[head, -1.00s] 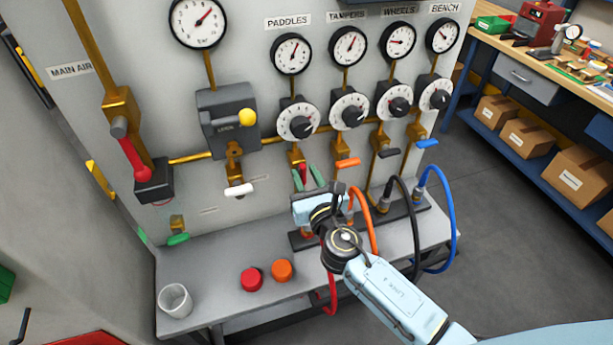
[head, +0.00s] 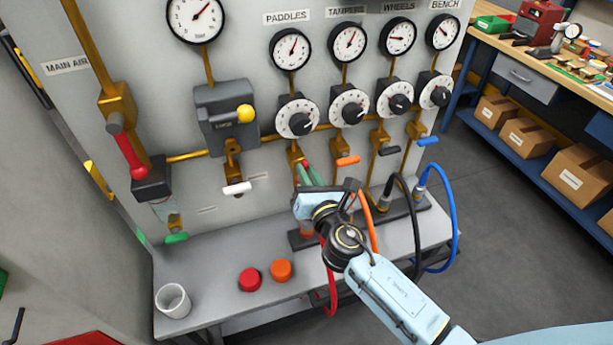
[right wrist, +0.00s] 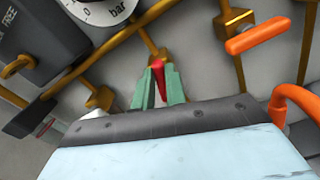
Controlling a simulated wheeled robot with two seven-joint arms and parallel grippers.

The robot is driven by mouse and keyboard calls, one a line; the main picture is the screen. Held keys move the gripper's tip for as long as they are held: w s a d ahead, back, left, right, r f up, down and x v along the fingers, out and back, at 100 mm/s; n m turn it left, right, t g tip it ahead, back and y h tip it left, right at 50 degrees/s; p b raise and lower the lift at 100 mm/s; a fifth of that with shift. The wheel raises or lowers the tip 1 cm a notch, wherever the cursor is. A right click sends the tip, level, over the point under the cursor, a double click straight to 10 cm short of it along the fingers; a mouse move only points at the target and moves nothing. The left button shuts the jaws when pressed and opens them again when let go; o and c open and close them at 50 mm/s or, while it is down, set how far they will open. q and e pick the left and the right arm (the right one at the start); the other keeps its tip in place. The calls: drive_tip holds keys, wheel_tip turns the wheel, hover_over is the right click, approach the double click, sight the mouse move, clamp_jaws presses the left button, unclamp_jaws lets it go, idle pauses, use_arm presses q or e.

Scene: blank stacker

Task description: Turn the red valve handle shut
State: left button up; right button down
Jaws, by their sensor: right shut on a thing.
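The red valve handle (right wrist: 160,80) sits on the brass valve in the pipe below the PADDLES gauge (head: 290,48). In the right wrist view it stands between the two green fingers of my right gripper (right wrist: 160,88), which are shut on it. In the head view the right gripper (head: 308,174) reaches the valve from below and mostly hides the handle. My left gripper is not in view.
An orange handle (head: 347,160) is close on the right, then black (head: 390,151) and blue (head: 428,141) ones. Hoses rise from the bench (head: 215,270), which carries a red cap (head: 249,279), an orange cap (head: 281,270) and a cup (head: 173,300). A larger red lever (head: 130,157) is at MAIN AIR.

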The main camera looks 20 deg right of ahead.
drive_tip(key=shift+d+f+m+b, duration=0.25)
drive_tip(key=shift+m+b, duration=0.3)
drive_tip(key=shift+m, duration=1.8)
drive_tip(key=shift+d+f+m+b, duration=0.1)
drive_tip(key=shift+f+m+b, duration=0.3)
drive_tip(key=shift+m, duration=2)
drive_tip(key=shift+d+f+m+b, duration=0.2)
drive_tip(key=shift+m+b, duration=0.45)
drive_tip(key=shift+m, duration=1.7)
drive_tip(key=c, duration=1.4)
unclamp_jaws()
drive_tip(key=shift+c, duration=0.2)
drive_tip(key=shift+r, duration=0.1)
drive_tip(key=s+b, duration=0.1)
drive_tip(key=s, duration=1.2)
drive_tip(key=shift+s+d, duration=0.2)
drive_tip(key=shift+d, duration=0.05)
